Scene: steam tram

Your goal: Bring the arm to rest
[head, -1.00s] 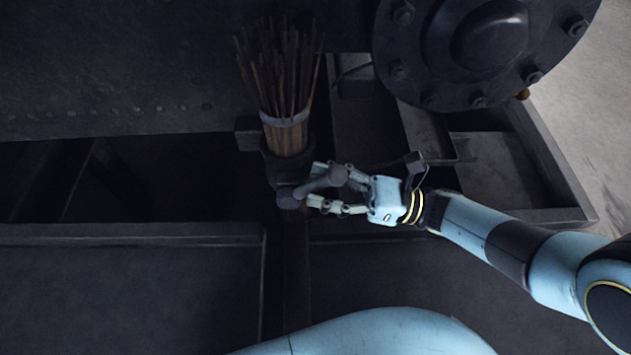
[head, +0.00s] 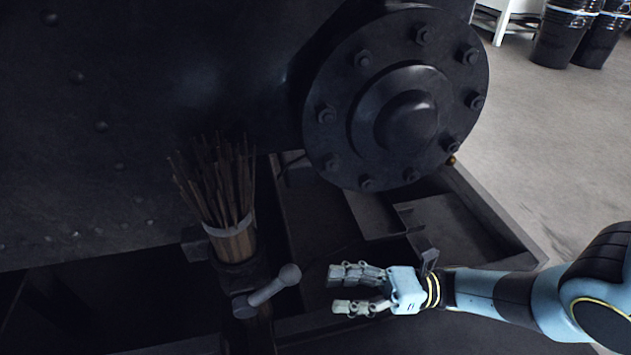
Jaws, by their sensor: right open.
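My right gripper (head: 345,290) is open and empty in the head view, at the lower middle, its arm coming in from the right. Its fingers point left toward a dark grey lever handle with a round knob (head: 289,274). The fingertips are apart from the knob, a short gap to its right. The lever (head: 264,292) slants up to the right from its pivot. My left gripper is not in view.
A broom head of twigs (head: 232,240) stands upright beside the lever. A large bolted round cylinder cover (head: 335,150) is above my right gripper. A dark open tray-like frame (head: 500,225) lies behind it. Pale floor is clear at right, with dark drums (head: 565,35) far back.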

